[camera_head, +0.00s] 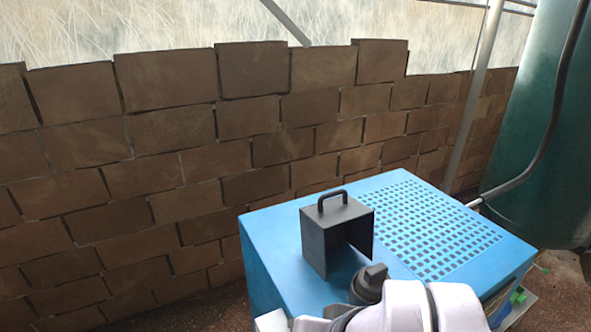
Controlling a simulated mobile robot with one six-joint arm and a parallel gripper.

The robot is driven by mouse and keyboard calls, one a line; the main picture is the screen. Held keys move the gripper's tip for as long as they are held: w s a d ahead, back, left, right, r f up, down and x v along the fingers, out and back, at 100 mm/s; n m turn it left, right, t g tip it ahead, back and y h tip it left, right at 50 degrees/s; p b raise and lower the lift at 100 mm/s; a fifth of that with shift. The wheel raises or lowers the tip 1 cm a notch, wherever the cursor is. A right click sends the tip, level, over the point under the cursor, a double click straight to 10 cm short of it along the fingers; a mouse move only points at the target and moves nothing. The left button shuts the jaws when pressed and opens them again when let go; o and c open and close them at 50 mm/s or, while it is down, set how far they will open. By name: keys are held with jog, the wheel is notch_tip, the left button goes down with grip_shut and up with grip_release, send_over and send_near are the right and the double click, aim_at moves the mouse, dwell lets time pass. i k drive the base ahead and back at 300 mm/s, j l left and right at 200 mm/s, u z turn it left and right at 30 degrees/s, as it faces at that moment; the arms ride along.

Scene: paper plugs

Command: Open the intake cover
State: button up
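A dark grey box-shaped cover (325,240) with a loop handle (333,199) on its top stands upright on the near left part of a blue cabinet's top (275,245). The side of the cover facing right and toward me looks open, with a shaded hollow inside. I cannot tell whether this is the intake cover or how it is fixed. A black ridged knob or cap (371,279) sits just in front of it, partly hidden by my white arm. My arm crosses the bottom edge of the picture. My gripper's fingertips do not show.
A square-holed grille (435,228) fills the right part of the blue top. A brown block wall (190,165) runs behind. A green tank (545,130) with a dark pipe (556,95) stands at the right. The blue top's far left is clear.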

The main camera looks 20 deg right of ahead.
aim_at(324, 224)
jog(key=l+u, duration=0.35)
jog(key=l, duration=1.3)
